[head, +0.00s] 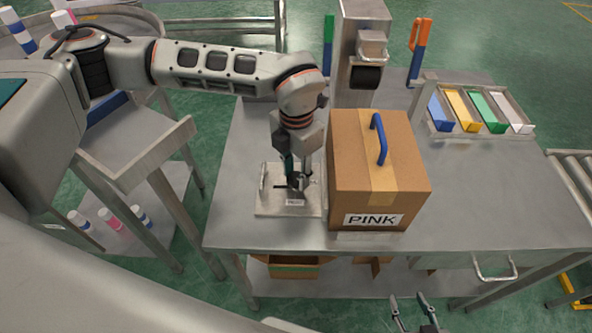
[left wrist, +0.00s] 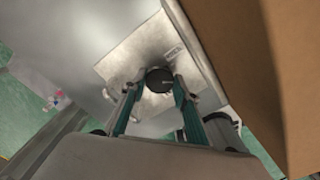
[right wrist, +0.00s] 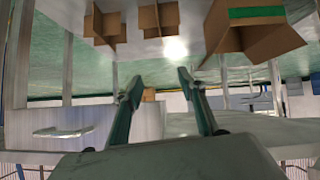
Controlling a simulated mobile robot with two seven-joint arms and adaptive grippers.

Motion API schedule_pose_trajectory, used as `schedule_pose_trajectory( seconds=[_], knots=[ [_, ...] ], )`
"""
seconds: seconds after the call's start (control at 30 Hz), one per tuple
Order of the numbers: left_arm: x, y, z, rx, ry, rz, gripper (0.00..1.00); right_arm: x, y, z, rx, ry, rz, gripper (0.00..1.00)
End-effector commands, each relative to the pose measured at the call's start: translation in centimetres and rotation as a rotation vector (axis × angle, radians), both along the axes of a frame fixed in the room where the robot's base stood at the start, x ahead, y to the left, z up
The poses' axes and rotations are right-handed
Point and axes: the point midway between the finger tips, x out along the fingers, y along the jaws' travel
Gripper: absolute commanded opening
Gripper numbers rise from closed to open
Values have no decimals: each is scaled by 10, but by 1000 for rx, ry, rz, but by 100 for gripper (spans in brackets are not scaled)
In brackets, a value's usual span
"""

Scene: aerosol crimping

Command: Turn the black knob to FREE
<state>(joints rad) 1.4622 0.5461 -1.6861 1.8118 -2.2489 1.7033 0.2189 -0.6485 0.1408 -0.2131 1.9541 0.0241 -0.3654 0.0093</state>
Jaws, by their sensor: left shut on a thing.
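The black knob (left wrist: 159,80) stands on a square metal plate (left wrist: 122,67), between the fingertips of my left gripper (left wrist: 158,92). The left gripper is shut on the knob from above, one finger on each side. In the head view the plate (head: 268,208) lies on the table left of the box, and my left gripper (head: 296,184) covers most of the knob. A small label on the plate is too small to read. My right gripper (head: 415,306) is at the bottom edge of the head view, in front of the table; its fingers are apart and empty (right wrist: 157,82).
A cardboard box (head: 375,165) marked PINK, with a blue handle, stands close right of my left gripper. A metal press (head: 362,50) is behind it. Coloured blocks sit in a tray (head: 531,131) at the right. The table's right front (head: 490,215) is clear.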

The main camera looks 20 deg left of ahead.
Motion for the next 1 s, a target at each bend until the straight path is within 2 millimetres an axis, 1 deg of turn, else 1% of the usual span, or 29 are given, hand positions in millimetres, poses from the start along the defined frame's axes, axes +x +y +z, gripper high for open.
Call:
schedule_pose_trajectory(
  seconds=[0.3,0.5,0.7,1.0],
  knots=[
    [0,1,0,0,1,291,8,3,1,10,1,-8,0,40],
    [0,1,0,0,0,439,8,6,1,16,2,-17,-1,40],
    [0,1,0,0,1,544,8,6,1,18,3,-18,-1,40],
    [0,1,0,0,1,613,8,5,0,16,1,-14,-1,40]
  ],
)
